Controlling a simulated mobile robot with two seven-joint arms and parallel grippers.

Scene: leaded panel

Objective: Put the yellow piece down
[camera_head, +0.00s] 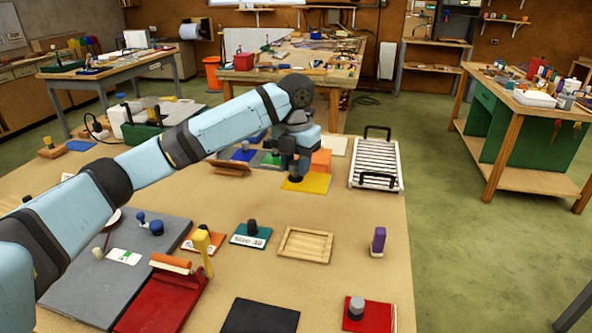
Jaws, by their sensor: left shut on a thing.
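The yellow piece (318,184) is a flat yellow plate near the middle of the bench, in the head view. My left gripper (295,177) points straight down over its left part and is shut on it, probably by a dark knob; the fingertips and grip are small and partly hidden. The plate looks level, at or just above the bench top (330,215); I cannot tell whether it touches. My right gripper is not in view.
A white slatted rack (376,165) stands to the right of the yellow piece, and an orange block (321,160) is just behind it. A wooden tray (305,245), a teal "Size 30" plate (250,236) and a purple-handled tool (378,241) are nearer. Bare bench lies between.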

